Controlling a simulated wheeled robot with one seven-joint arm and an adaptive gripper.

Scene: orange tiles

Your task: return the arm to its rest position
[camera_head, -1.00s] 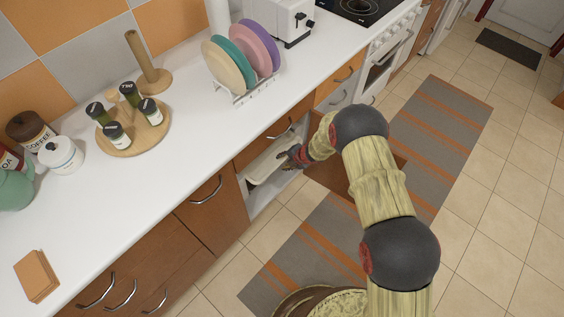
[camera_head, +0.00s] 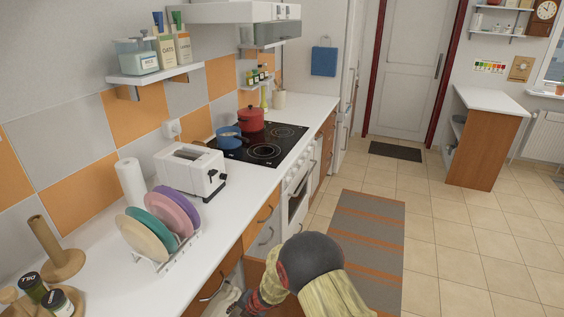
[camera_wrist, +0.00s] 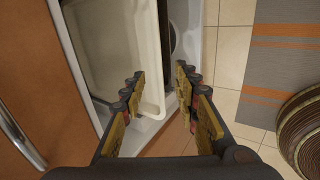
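My gripper (camera_wrist: 160,75) is open in the wrist view, its two jointed fingers apart with nothing held between them. It points into an open white unit below the counter, over a pale tray or bin (camera_wrist: 112,40). One fingertip appears close to the bin's rim; I cannot tell whether they touch. In the head view my arm reaches down at the bottom centre, beside the counter front. The gripper there is mostly cut off by the lower picture edge.
The white counter (camera_head: 225,215) carries a plate rack, a toaster (camera_head: 190,171) and a hob (camera_head: 265,145) with pots. An orange cabinet front (camera_wrist: 40,90) stands left of the gripper. A striped rug (camera_head: 365,235) and clear tiled floor lie right.

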